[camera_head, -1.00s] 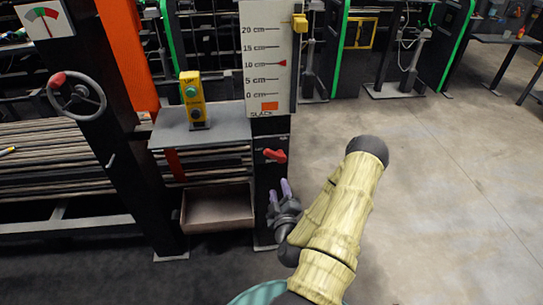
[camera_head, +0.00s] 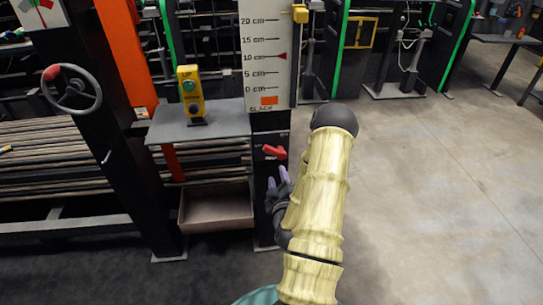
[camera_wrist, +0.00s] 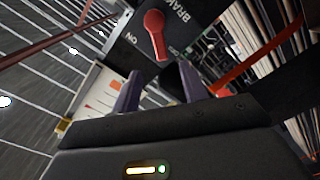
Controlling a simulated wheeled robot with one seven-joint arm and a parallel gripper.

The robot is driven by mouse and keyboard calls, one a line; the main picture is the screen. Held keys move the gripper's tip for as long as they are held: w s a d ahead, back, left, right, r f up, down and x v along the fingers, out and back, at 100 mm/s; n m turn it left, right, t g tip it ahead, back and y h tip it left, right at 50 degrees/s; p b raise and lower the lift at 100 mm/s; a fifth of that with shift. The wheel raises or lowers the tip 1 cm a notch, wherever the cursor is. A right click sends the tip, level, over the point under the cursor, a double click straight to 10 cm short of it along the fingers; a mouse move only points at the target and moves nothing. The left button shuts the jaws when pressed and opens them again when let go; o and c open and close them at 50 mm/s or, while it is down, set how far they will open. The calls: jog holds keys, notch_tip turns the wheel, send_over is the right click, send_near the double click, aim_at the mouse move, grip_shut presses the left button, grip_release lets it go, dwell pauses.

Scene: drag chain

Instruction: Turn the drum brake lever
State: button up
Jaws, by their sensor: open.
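The red drum brake lever (camera_head: 274,152) is on the dark post below the slack scale. In the wrist view the red lever (camera_wrist: 155,34) sits on a black plate with white lettering that reads in part "BRAK" and "ON". My gripper (camera_head: 278,177) is open, with its purple fingers just below the lever in the head view. In the wrist view my gripper (camera_wrist: 165,88) shows both fingers apart, and the lever stands beyond them, a little left of the middle of the gap. Nothing is between the fingers. My arm hides part of the gripper in the head view.
A slack scale board (camera_head: 271,55) with a red pointer stands above the lever. A yellow button box (camera_head: 190,95) sits on a grey shelf (camera_head: 215,125) to the left, above an open bin (camera_head: 215,209). A handwheel (camera_head: 72,88) is further left. The floor at right is clear.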

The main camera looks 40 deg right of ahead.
aim_at(272, 153)
jog(key=shift+w+d+f+b, duration=0.2)
jog(key=shift+w+b, duration=0.2)
jog(key=shift+b, duration=0.85)
jog(key=shift+w+d+b, duration=0.1)
jog(key=shift+w+b, duration=0.05)
jog(key=shift+b, duration=0.65)
jog(key=b, duration=0.4)
jog(key=shift+w+d, duration=0.15)
jog(key=shift+w, duration=0.1)
jog(key=x, duration=1.1)
jog(key=shift+w+d+r, duration=0.25)
jog(key=shift+w+r, duration=0.05)
grip_shut()
